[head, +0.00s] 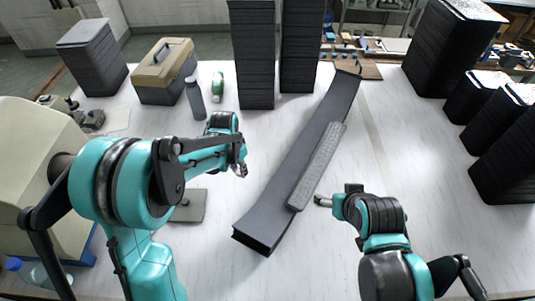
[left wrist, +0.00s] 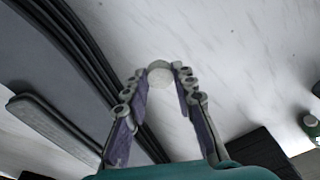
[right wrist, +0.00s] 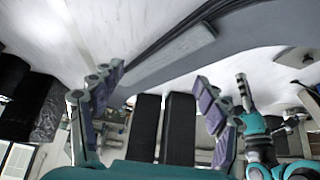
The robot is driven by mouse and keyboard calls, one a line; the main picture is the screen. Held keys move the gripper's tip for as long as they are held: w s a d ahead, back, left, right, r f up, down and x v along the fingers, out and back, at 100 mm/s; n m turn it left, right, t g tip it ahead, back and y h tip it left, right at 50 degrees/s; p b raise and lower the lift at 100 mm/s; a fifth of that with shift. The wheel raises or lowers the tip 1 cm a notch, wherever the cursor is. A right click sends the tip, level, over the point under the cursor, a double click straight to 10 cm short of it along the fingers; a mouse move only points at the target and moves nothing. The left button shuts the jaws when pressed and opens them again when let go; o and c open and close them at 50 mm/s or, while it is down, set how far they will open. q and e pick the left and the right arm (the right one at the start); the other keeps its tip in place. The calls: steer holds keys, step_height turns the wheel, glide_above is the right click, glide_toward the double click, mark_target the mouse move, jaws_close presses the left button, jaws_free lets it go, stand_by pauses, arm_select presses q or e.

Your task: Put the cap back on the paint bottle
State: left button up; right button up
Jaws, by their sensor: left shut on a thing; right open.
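My left gripper (head: 240,168) is shut on a small pale round thing, which looks like the cap (left wrist: 160,75), between its fingertips in the left wrist view. It is over the table, left of the long dark panel. A small green and white bottle (head: 217,86), perhaps the paint bottle, stands at the back left, beyond the gripper and apart from it. My right gripper (head: 322,201) is right of the panel; in the right wrist view its fingers (right wrist: 160,85) are wide apart and empty.
Long dark panels (head: 290,160) with a grey bar (head: 318,165) lie across the middle. A grey bottle (head: 195,98) and a toolbox (head: 165,72) stand at the back left. A dark pad (head: 197,212) lies under my left arm. Black stacks (head: 445,50) stand at the right.

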arm_select(q)
steer(key=s+a+f+n, duration=0.1)
steer(key=s+a+n, duration=0.6)
steer(key=shift+a+f+t+y, duration=0.15)
steer(key=shift+a+t+y, duration=0.15)
steer(key=shift+a+y, duration=0.1)
steer(key=shift+s+d, duration=0.1)
